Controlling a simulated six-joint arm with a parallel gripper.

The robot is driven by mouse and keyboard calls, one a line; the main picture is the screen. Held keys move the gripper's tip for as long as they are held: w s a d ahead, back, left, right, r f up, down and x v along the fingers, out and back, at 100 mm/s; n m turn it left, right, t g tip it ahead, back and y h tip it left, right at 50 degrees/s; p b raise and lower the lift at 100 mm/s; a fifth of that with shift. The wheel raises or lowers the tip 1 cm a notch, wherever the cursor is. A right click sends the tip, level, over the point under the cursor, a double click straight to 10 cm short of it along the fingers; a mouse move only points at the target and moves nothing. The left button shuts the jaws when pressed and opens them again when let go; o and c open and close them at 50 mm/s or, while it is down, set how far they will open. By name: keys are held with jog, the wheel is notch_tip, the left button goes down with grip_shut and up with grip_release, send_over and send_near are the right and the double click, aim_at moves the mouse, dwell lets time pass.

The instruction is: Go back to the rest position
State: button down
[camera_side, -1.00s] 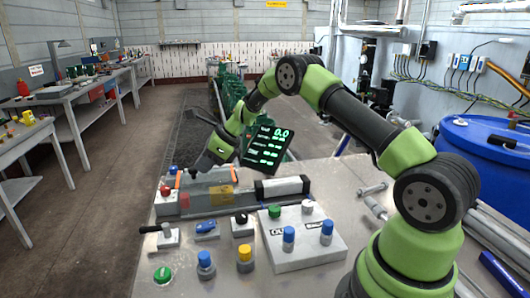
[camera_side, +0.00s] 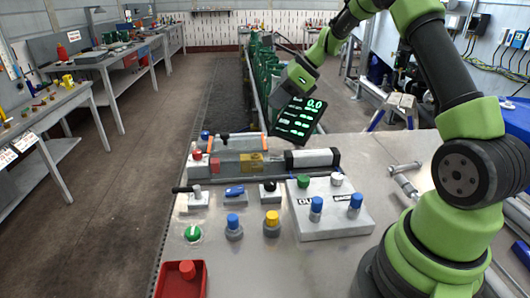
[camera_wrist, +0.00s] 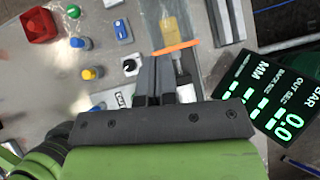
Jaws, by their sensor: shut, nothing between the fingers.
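My gripper (camera_side: 278,98) hangs in the air above and behind the conveyor device in the side view, clear of the bench. In the wrist view its two dark fingers (camera_wrist: 154,66) lie side by side, shut, with nothing between them. The grey conveyor device (camera_side: 228,168) lies on the metal bench, with a black and silver cylinder (camera_side: 312,158) at its right end. An orange bar (camera_wrist: 176,48) on the device shows just beyond the fingertips in the wrist view. The black display with green digits (camera_side: 296,118) is beside my gripper.
A white control box (camera_side: 335,222) with several knobs stands on the bench. Blue and yellow knobs (camera_side: 272,222), a lever (camera_side: 195,195) and a red box (camera_side: 180,278) are to its left. A loose metal rod (camera_side: 405,168) lies at the right. The air around my gripper looks clear.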

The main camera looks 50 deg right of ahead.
jog(key=s+a+r+n+h, duration=0.1)
jog(key=s+a+r+n, duration=0.7)
jog(key=a+r+n, duration=0.25)
jog(key=s+a+n+h, duration=0.1)
jog(key=s+a+n, duration=0.2)
jog(key=s+n, duration=0.4)
jog(key=s+a+n, duration=0.4)
jog(key=s+n, duration=0.3)
jog(key=s, duration=0.2)
jog(key=shift+r+t+h, duration=0.35)
jog(key=shift+t+h, duration=0.05)
